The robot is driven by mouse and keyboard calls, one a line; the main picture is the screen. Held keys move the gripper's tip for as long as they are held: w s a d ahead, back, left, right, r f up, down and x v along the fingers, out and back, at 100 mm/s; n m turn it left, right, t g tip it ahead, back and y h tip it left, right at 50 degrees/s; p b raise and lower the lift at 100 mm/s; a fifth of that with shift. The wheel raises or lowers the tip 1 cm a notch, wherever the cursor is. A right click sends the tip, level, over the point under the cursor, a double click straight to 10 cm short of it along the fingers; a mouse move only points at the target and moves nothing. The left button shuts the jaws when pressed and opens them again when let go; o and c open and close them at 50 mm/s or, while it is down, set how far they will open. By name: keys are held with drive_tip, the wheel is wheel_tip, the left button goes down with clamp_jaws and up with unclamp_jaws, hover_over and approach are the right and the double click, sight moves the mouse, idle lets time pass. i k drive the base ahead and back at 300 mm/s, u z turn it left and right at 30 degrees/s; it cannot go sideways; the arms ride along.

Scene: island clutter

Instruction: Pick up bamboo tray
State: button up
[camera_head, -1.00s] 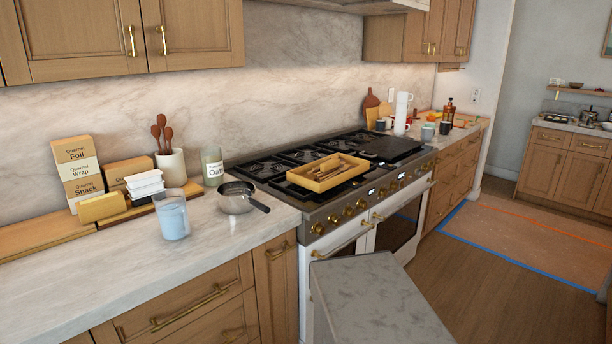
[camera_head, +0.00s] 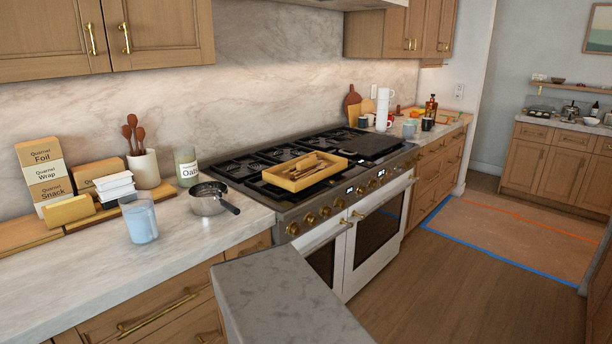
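The bamboo tray (camera_head: 292,184) is a shallow, yellowish rectangular tray with several wooden pieces lying in it. It rests on the black grates of the stove (camera_head: 330,223), near the front edge and left of the dark griddle plate. My gripper is not in the head camera view, and nothing is seen touching the tray.
A grey-topped counter corner (camera_head: 285,295) stands in the foreground, before the stove. A metal saucepan (camera_head: 207,200) and a blue-filled pitcher (camera_head: 140,222) stand on the counter left of the stove. Mugs and a paper towel roll (camera_head: 383,108) stand beyond it. Floor at right is open.

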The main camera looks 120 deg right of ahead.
sight(295, 175)
drive_tip(key=u, duration=0.05)
drive_tip(key=k, duration=1)
drive_tip(key=u, duration=1.2)
drive_tip(key=k, duration=0.1)
drive_tip(key=z, duration=2.9)
drive_tip(key=i, duration=0.2)
drive_tip(key=z, duration=0.5)
